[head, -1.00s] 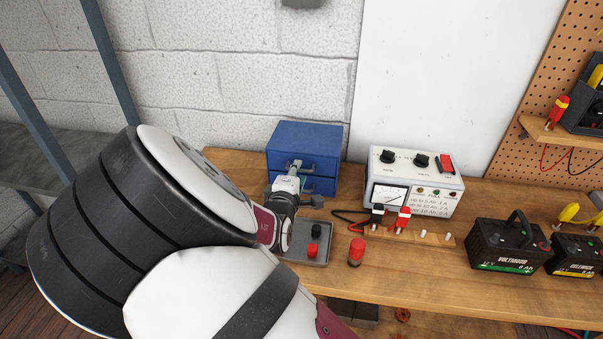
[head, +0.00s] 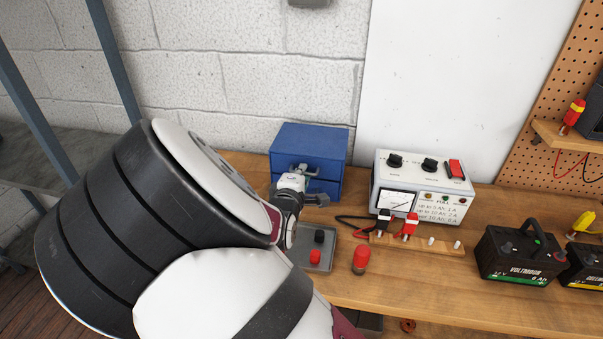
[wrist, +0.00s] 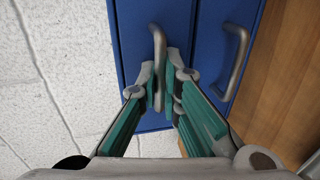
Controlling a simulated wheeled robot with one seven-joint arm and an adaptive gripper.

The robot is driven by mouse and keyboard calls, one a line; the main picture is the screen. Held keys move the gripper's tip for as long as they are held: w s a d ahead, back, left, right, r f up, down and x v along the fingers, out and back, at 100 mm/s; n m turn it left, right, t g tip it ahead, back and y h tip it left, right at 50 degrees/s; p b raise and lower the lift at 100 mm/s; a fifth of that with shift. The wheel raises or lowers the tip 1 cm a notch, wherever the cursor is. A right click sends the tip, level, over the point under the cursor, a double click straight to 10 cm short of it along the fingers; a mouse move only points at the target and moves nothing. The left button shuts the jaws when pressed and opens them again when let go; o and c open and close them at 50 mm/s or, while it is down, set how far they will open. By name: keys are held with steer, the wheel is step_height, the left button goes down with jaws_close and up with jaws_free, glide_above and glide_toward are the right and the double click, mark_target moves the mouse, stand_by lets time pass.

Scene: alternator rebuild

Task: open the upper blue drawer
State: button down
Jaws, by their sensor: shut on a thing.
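The blue cabinet (head: 322,141) stands on the bench against the wall, with two drawers stacked one above the other. In the wrist view it appears turned sideways: the upper drawer (wrist: 130,50) is on the left and the lower drawer (wrist: 205,55) on the right. My gripper (wrist: 161,90) is shut on the grey handle (wrist: 157,38) of the upper drawer, its fingers on both sides of the bar. In the head view my gripper (head: 300,174) is in front of the cabinet and hides part of the drawer fronts. I cannot tell whether the upper drawer stands out slightly.
A grey tray (head: 325,262) with a red and a black cap lies in front of the cabinet. A red cylinder (head: 361,259) stands beside it. A white meter box (head: 422,178) stands close to the cabinet's right. Batteries (head: 522,254) stand farther right.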

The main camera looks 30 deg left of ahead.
steer(key=shift+s, duration=0.1)
steer(key=f+p+v, duration=0.2)
steer(key=p+v, duration=0.7)
steer(key=v, duration=0.1)
steer(key=shift+s, duration=0.5)
steer(key=shift+d, duration=0.1)
steer(key=c, duration=1.8)
jaws_free()
steer(key=shift+o, duration=0.2)
steer(key=v, duration=0.7)
steer(key=shift+s, duration=0.15)
steer(key=shift+r, duration=0.1)
